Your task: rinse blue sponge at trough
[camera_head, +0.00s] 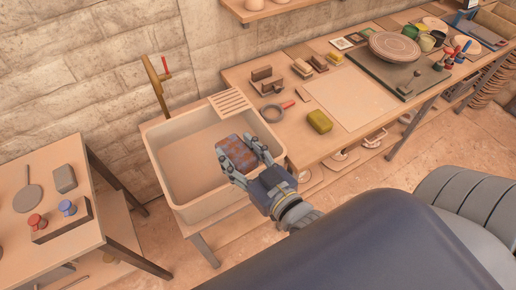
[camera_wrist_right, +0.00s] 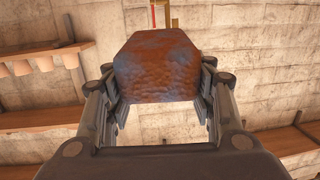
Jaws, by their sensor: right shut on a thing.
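My right gripper (camera_head: 242,158) is over the right part of the pale trough (camera_head: 190,206). It is shut on a block-shaped sponge (camera_head: 231,149), which looks mostly reddish brown with blue-grey patches. In the right wrist view the sponge (camera_wrist_right: 158,68) sits between the two fingers, its rough brown face toward the camera and bluish at the top edge. The brass tap (camera_head: 157,84) with a red handle stands at the trough's back left. It shows partly behind the sponge in the wrist view (camera_wrist_right: 164,14). My left gripper is not in view.
A slatted rack (camera_head: 231,102) lies across the trough's back right corner. The workbench (camera_head: 300,135) on the right holds a yellow-green sponge (camera_head: 319,121), a ring-shaped tool (camera_head: 272,112), wooden blocks and a round plate. A side table (camera_head: 62,170) with tools stands left.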

